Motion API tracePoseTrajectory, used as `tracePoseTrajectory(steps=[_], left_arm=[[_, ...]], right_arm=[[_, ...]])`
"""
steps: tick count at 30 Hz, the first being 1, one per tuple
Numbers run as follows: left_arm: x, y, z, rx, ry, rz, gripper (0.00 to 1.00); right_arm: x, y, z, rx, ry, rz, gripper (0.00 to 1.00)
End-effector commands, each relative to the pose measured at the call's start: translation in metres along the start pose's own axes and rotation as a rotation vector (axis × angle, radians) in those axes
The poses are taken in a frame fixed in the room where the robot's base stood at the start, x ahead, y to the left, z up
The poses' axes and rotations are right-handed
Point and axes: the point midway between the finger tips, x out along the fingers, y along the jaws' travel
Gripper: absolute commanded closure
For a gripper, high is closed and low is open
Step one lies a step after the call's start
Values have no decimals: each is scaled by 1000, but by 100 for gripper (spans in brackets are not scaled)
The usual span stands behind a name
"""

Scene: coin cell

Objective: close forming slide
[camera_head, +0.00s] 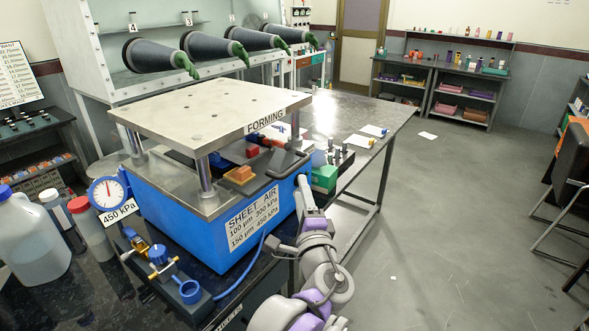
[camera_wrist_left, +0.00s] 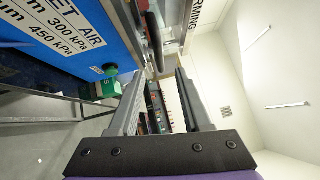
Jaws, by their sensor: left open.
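The forming press has a blue base (camera_head: 210,215) and a metal top plate (camera_head: 205,108) labelled FORMING, held on posts. What looks like the slide, a grey plate (camera_head: 287,165) with a dark bar, lies in the gap under the top plate, at the right side of the base. How far out it stands is hard to tell. My left gripper (camera_head: 304,188) is at the right side of the blue base, close to the grey plate's outer edge. In the left wrist view my left gripper (camera_wrist_left: 160,78) has its fingers apart, with nothing clearly held between them. My right gripper is not seen.
A pressure gauge (camera_head: 109,193) reading 450 kPa and blue valves (camera_head: 160,254) stand at the press's front left. Bottles (camera_head: 35,240) are at far left. A green box (camera_head: 325,178) sits just right of the press.

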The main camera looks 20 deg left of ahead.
Motion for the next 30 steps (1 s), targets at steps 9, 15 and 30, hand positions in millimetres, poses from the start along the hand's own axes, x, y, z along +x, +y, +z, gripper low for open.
tracePoseTrajectory(steps=[9,15,30], left_arm=[[62,0,2,1,-3,2,52],[85,1,1,-1,0,3,52],[92,1,2,-1,0,4,72]], right_arm=[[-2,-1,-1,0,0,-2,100],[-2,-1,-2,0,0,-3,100],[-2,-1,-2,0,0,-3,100]])
